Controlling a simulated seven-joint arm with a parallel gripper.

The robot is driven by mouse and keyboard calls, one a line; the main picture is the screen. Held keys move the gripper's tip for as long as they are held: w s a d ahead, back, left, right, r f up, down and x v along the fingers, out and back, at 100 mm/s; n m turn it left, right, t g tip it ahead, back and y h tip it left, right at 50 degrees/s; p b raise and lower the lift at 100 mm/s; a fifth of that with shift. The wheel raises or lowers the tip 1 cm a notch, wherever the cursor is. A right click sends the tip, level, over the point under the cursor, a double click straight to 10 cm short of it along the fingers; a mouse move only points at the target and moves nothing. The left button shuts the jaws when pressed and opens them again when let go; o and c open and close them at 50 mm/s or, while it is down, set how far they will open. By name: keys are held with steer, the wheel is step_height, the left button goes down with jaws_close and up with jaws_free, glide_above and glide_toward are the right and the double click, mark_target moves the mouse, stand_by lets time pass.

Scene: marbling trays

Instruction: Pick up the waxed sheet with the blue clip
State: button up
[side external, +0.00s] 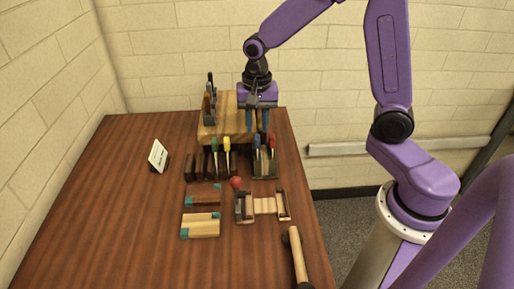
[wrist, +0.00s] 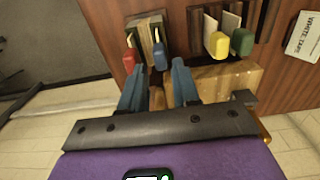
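The blue clip (wrist: 159,56) sits on the upright end of a sheet in a slotted rack (side external: 265,166); the sheet itself is mostly hidden by the clip and rack. The blue clip also shows in the side view (side external: 257,141), left of a red clip (side external: 271,141). In the wrist view the red clip (wrist: 130,58) is just left of the blue one. My gripper (wrist: 156,68) is open and empty, its two blue fingers pointing toward the rack. In the wrist view the blue clip appears between the fingertips, apparently beyond them. The side view shows my gripper (side external: 257,134) above and behind the rack.
A neighbouring rack holds sheets with a green clip (side external: 214,145) and a yellow clip (side external: 226,143). A wooden block (side external: 212,131) with tools stands behind. A label card (side external: 158,155), a red ball (side external: 236,182), and a wooden-handled tool (side external: 297,255) are on the table. The table's left side is clear.

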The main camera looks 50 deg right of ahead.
mark_target(257, 137)
steer(key=shift+d+f, duration=0.1)
steer(key=shift+f, duration=3.3)
jaws_close()
